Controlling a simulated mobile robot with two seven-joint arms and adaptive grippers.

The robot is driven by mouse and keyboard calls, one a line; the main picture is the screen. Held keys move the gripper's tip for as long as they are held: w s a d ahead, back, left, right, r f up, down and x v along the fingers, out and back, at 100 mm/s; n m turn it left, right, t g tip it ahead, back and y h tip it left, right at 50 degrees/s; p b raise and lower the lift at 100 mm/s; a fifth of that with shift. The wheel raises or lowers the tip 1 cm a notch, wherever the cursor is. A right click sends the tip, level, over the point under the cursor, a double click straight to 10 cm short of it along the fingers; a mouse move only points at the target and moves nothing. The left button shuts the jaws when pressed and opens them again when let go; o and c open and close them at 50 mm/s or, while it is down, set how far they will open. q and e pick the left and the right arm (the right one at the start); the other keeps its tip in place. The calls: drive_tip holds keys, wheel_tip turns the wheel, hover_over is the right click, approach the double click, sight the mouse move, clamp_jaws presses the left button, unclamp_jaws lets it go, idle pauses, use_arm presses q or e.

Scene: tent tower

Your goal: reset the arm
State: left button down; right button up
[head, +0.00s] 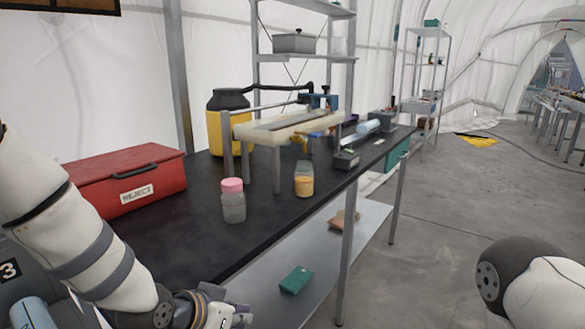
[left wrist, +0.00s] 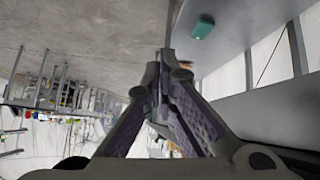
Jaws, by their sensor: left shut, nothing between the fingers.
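My left arm comes in from the left of the head view, and my left gripper (head: 228,314) is at the bottom edge, partly cut off. It is low, beside the front edge of the black-topped table (head: 200,258). In the left wrist view its two fingers (left wrist: 163,65) meet at the tips, shut with nothing between them. A rounded part of my right arm shows at the lower right of the head view; my right gripper is out of view.
On the table are a red REJECT box (head: 125,180), a pink-lidded jar (head: 233,202), an orange jar (head: 304,180), a pale raised frame (head: 285,128) and a yellow container (head: 222,125). A green box (head: 296,279) lies on the lower shelf. The floor (head: 440,200) to the right is clear.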

use_arm(q)
drive_tip(key=s+a+f+n+g+y, duration=0.2)
drive_tip(key=s+a+f+g, duration=0.15)
drive_tip(key=s+f, duration=0.85)
drive_tip(key=s+a+f+n+g+y, duration=0.1)
drive_tip(key=s+a, duration=0.2)
drive_tip(key=s, duration=0.6)
drive_tip(key=s+a+f+n+g+y, duration=0.1)
drive_tip(key=s+a+f+g, duration=0.1)
drive_tip(key=s, duration=0.7)
drive_tip(key=s+a+f+n+g+y, duration=0.1)
drive_tip(key=s+a, duration=0.3)
drive_tip(key=s, duration=0.5)
drive_tip(key=shift+f+g, duration=0.65)
drive_tip(key=shift+g, duration=0.1)
drive_tip(key=shift+a, duration=0.1)
